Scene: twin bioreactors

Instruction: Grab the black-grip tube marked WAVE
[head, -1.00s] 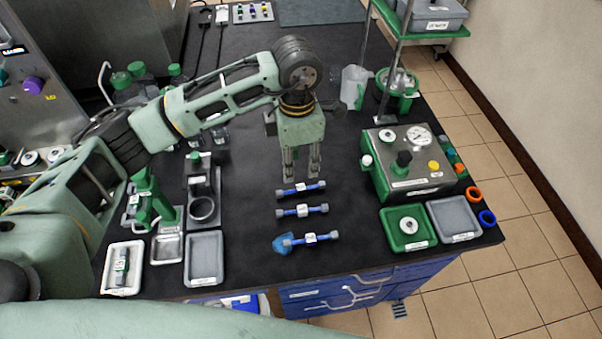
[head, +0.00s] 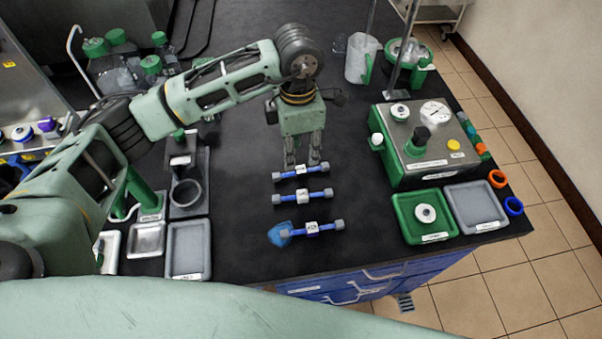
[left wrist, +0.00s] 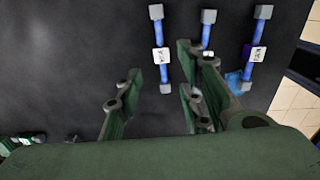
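Three blue tubes with grey ends and white labels lie in a row on the black bench: a far tube (head: 287,175), a middle tube (head: 287,198) and a near tube (head: 325,228). The label print is too small to read surely, and I see no clearly black grip. My left gripper (head: 303,163) points down just behind the far tube, its fingers apart and empty. In the left wrist view the far tube (left wrist: 164,73) lies ahead of the open gripper (left wrist: 157,88); a finger partly covers the middle tube (left wrist: 206,36). The near tube (left wrist: 259,37) is farther right. My right gripper is not seen.
A blue scoop-like piece (head: 279,234) lies at the near tube's left end. A gauge box (head: 428,150), a green tray (head: 405,226) and a grey tray (head: 496,213) stand right. Another grey tray (head: 188,271) and a dark stand (head: 203,158) are left. Bench around the tubes is clear.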

